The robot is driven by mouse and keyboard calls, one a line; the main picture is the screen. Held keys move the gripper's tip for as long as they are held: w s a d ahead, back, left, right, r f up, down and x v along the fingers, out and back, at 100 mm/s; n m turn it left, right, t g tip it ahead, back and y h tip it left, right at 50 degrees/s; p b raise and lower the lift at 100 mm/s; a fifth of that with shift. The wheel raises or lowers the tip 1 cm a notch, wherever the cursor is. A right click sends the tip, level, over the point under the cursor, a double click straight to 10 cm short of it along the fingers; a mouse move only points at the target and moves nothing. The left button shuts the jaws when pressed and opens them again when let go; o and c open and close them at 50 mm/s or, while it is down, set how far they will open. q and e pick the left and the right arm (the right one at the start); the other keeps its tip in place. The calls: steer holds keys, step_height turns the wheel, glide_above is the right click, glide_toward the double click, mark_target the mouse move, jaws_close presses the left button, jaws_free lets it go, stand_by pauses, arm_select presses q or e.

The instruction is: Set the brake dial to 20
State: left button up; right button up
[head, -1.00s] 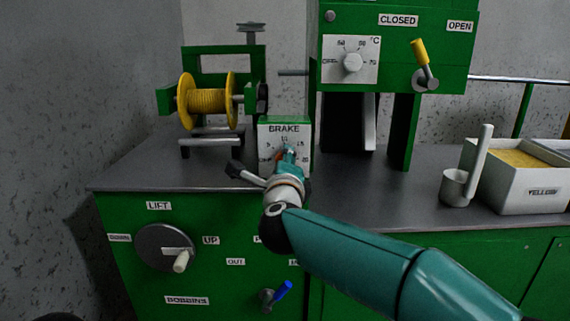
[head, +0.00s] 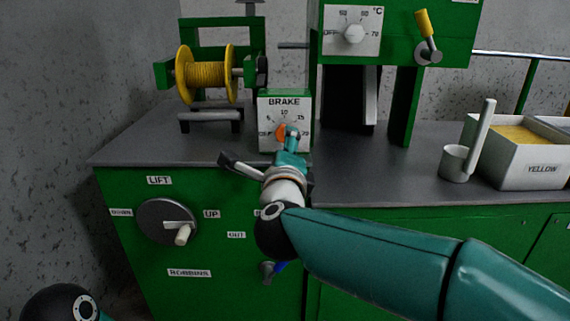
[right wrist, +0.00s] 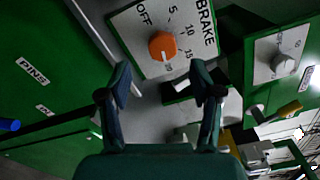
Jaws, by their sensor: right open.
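The white brake panel (head: 302,104) stands on the bench, with marks from OFF through 5, 10 and 15 to 20. Its orange dial (head: 281,131) is partly hidden by my right gripper (head: 292,140) in the head view. In the right wrist view the dial (right wrist: 163,46) shows whole, and a small pale mark on it seems to face the 20 side. My right gripper (right wrist: 163,83) is open and empty, its fingertips apart from the dial and just short of it. My left gripper is not in view.
A yellow cable spool (head: 206,82) stands left of the panel. A green machine with a temperature knob (head: 354,33) and a yellow-tipped lever (head: 425,25) rises to the right. A white cup (head: 454,163) and a yellow-filled box (head: 528,171) sit further right. The lift wheel (head: 167,222) is below.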

steer(key=s, duration=0.6)
steer(key=shift+f, duration=0.1)
steer(key=shift+w, duration=0.1)
